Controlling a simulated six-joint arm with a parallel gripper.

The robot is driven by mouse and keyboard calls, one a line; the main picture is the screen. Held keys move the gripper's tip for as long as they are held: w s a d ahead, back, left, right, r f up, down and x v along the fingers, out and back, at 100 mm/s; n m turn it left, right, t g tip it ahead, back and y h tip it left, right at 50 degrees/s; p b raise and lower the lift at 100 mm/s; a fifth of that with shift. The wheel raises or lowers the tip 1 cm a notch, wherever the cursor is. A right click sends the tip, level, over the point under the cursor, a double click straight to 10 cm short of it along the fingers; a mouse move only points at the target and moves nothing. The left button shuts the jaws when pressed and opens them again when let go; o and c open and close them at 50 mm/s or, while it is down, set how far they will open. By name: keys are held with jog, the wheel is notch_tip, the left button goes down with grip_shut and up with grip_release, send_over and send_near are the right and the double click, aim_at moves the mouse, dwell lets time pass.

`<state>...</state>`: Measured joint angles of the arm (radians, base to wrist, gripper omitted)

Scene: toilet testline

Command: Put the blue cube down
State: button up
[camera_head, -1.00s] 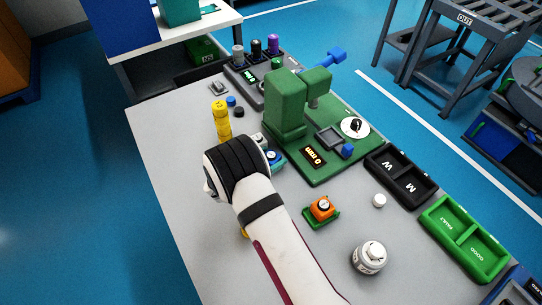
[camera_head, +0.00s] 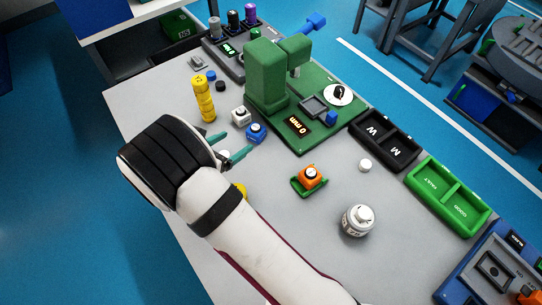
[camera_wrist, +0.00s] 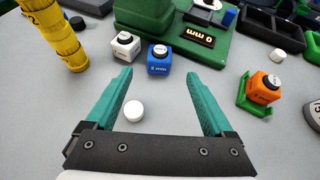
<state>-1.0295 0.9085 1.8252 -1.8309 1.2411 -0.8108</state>
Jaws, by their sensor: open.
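A white cube (camera_head: 240,116) stands just left of the blue one and also shows in the wrist view (camera_wrist: 125,46).
The green machine (camera_head: 267,75) stands behind the cubes. A yellow stack (camera_head: 204,98) is at left. A white round piece (camera_wrist: 134,111) lies near my fingers.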

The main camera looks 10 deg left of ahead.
jog(key=s+d+r+m+g+h, duration=0.1)
jog(key=s+d+r+m+g, duration=0.2)
jog(key=d+m, duration=0.4)
jog(key=s+d+r+m+g+h, duration=0.1)
jog(key=d+r+m+g, duration=0.3)
jog(key=d, duration=0.4)
jog(key=s+d+r+m+g+h, duration=0.1)
jog(key=s+d+r+m+g, duration=0.2)
jog(key=d+m, duration=0.4)
jog(key=s+d+r+m+g+y, duration=0.1)
jog(key=s+d+r+m+y, duration=0.1)
jog(key=s+m, duration=0.45)
jog(key=s+d+r+m+g+y, duration=0.2)
jog(key=s+d+m+y, duration=0.1)
jog(key=s+m, duration=0.3)
jog(key=s+a+r+m+t+y, duration=0.1)
jog(key=s+a+m+y, duration=0.3)
jog(key=s+m, duration=0.2)
jog(key=shift+a, duration=0.15)
